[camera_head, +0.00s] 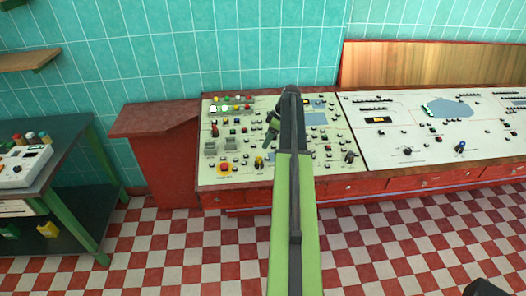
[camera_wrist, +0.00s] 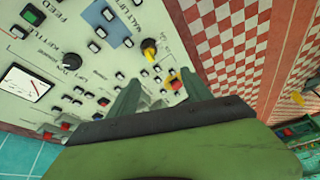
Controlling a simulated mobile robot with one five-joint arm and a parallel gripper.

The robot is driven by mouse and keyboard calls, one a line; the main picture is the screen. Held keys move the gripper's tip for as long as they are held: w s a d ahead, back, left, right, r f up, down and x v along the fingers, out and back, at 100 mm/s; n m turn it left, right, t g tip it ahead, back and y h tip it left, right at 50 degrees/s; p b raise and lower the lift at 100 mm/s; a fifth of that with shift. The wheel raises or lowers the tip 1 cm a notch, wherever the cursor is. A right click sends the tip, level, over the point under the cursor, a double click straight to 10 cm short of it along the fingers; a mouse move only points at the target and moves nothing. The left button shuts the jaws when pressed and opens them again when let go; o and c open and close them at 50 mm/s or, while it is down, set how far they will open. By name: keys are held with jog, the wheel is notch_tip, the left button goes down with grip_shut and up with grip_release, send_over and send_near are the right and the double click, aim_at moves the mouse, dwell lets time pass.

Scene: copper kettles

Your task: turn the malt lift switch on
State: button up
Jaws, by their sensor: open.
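The cream control panel (camera_head: 235,178) carries many small buttons, lamps and knobs. In the wrist view, lettering that seems to read "MALT LIFT" (camera_wrist: 124,14) is printed beside a yellow rotary switch (camera_wrist: 149,48). The yellow switch also shows in the head view (camera_head: 258,161), near the panel's front edge. I cannot tell which position it is set to. My gripper (camera_wrist: 160,76) is open and empty over the panel, its fingers apart, with the yellow switch beyond the fingertips. In the head view, the gripper (camera_head: 272,130) is partly hidden by my arm.
A second panel (camera_head: 400,145) adjoins on the right. A green-framed table (camera_head: 75,165) stands left.

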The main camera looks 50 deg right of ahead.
aim_at(261, 161)
jog(key=s+d, duration=0.2)
jog(key=d, duration=0.2)
jog(key=b+x, duration=1.1)
jog(key=w+b+x, duration=0.1)
jog(key=b+x, duration=0.4)
jog(key=x, duration=0.1)
jog(key=shift+a+r, duration=0.15)
jog(key=shift+a, duration=0.1)
jog(key=shift+r, duration=0.1)
jog(key=shift+c, duration=0.4)
